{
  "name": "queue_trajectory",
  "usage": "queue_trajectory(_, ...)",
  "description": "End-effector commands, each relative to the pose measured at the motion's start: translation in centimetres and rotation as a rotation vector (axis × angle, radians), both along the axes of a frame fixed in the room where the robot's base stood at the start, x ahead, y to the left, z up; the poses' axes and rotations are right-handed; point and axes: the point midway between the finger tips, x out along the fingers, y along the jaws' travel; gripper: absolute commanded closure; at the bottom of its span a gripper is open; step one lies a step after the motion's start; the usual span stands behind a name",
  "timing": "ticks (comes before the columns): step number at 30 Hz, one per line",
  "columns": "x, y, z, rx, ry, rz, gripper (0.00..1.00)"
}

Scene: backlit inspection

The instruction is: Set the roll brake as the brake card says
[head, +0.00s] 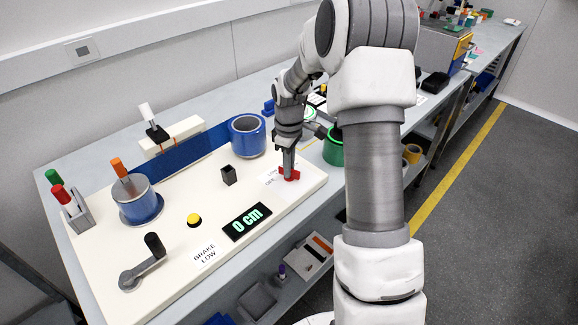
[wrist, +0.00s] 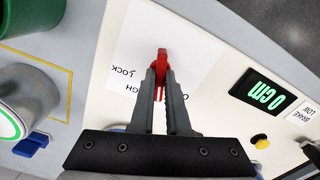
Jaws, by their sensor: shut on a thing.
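My gripper (head: 288,170) is shut on the red brake lever (head: 293,178) at the right end of the cream board. A white label plate (head: 272,176) lies under the lever. In the wrist view the words LOCK and part of HIGH show upside down to the left of the lever; the fingers hide other marks. The brake card (head: 206,254) reads BRAKE LOW and lies at the board's front edge.
A display (head: 246,222) reads 0 cm. On the board stand a yellow button (head: 194,220), a black block (head: 229,175), a crank (head: 143,262), a blue roll (head: 247,136) and a silver-topped roll (head: 136,200).

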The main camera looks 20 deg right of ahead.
Motion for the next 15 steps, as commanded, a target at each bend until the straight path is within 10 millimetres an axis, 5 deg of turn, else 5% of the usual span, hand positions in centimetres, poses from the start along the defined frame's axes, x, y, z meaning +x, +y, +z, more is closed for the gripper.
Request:
queue_trajectory(2,0.11,-0.03,0.11,-0.001,-0.003,-0.001,1.0)
queue_trajectory(3,0.1,-0.02,0.11,-0.001,-0.003,-0.001,0.81)
queue_trajectory(7,0.08,-0.01,0.08,0.0,-0.003,-0.001,0.58)
queue_trajectory(15,0.03,0.0,0.05,0.0,-0.001,-0.001,0.56)
